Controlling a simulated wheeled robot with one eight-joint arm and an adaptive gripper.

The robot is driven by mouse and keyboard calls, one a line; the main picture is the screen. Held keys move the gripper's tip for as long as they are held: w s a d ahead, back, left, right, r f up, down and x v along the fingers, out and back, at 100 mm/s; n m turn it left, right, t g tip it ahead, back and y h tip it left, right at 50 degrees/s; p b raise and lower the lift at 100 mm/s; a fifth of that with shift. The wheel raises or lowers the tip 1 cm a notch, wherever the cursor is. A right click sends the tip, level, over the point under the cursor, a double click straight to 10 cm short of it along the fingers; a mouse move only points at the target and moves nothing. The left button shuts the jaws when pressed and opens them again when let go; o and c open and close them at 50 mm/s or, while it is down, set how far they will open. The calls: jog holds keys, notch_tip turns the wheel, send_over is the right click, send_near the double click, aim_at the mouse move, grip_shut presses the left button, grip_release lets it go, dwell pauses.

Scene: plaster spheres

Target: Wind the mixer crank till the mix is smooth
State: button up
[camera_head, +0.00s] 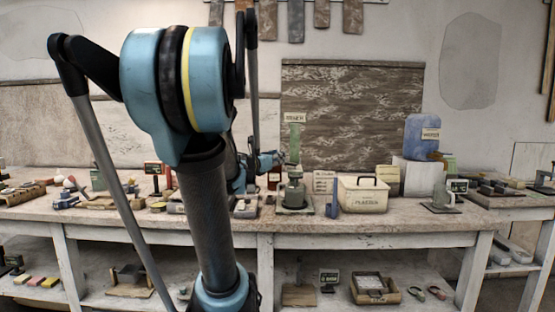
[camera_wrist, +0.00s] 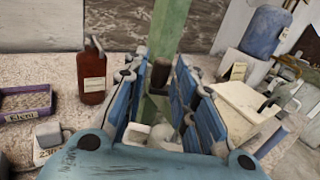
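The mixer (camera_head: 294,193) is a small grey-green machine on a flat base on the bench, with a green post (camera_head: 295,143) and a label at its top. In the wrist view the green post (camera_wrist: 170,30) rises behind a dark brown upright knob (camera_wrist: 161,72), which looks like the crank handle. My gripper (camera_wrist: 156,78) has its blue fingers apart on either side of this knob, with gaps showing. In the head view my gripper (camera_head: 268,159) is just left of the post. Pale parts show low between the fingers; the mix cannot be made out.
A brown bottle (camera_wrist: 92,72) and a purple-edged tray (camera_wrist: 27,103) stand left of my gripper. A cream box (camera_head: 363,195) with a dark handle and a blue upright piece (camera_head: 335,197) stand right of the mixer. A blue container (camera_head: 421,137) is farther right.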

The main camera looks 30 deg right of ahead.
jog(key=v, duration=0.9)
jog(key=shift+a, duration=0.25)
